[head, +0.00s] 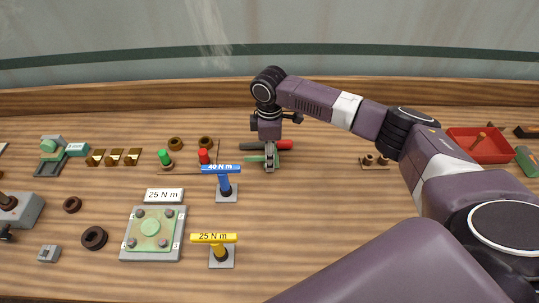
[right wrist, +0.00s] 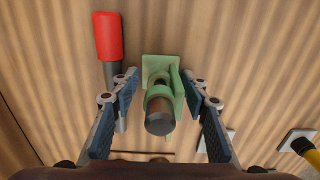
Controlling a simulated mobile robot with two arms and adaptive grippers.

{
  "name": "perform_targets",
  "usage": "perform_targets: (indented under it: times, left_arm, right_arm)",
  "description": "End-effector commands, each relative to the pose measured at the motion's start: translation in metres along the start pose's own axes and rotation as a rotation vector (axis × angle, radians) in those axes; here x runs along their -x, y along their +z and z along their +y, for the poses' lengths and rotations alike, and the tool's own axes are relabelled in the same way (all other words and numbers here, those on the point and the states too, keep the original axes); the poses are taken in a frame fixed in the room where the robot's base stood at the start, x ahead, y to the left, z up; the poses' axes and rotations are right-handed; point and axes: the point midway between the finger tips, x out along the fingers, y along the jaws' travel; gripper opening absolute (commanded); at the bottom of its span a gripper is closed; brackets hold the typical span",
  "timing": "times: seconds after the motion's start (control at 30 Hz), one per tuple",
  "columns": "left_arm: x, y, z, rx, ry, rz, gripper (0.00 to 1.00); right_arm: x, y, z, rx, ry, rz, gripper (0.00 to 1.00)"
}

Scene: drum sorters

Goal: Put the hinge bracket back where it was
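A green bracket-like part, which I take to be the hinge bracket (right wrist: 152,68), lies under my right gripper (right wrist: 163,82) in the right wrist view. A dark, brown-ended cylinder (right wrist: 160,112) is at its lower part. The gripper's two blue-padded fingers stand on either side of the part, with gaps visible, so it is open. In the head view my right gripper (head: 268,148) points down over the back middle of the table, and green of the bracket (head: 256,158) shows beside it, partly hidden. My left gripper is not in view.
A red-handled tool (right wrist: 108,38) lies close beside the bracket. A blue 40 N m stand (head: 224,185) and a yellow 25 N m stand (head: 221,250) are nearer the front. A plate fixture (head: 153,250) stands left. A red tray (head: 482,155) is at right.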

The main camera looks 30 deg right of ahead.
Motion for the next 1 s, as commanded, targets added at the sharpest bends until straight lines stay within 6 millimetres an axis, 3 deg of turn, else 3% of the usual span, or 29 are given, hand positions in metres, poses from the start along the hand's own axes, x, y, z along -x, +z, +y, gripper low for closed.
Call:
perform_targets:
  times: [0.17, 0.27, 0.7, 1.0]
  left_arm:
    - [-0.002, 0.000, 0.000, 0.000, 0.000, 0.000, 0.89]
    - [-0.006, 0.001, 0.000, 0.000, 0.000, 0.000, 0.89]
    - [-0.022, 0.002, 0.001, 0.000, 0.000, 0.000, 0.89]
    - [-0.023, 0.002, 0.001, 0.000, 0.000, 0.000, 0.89]
  right_arm:
    - [0.006, 0.000, 0.001, -0.001, 0.002, 0.001, 0.42]
    - [0.020, 0.000, 0.001, 0.000, 0.004, 0.003, 0.42]
    - [0.107, -0.001, 0.001, 0.000, 0.002, 0.002, 0.42]
    - [0.123, 0.000, 0.000, 0.000, -0.001, 0.000, 0.42]
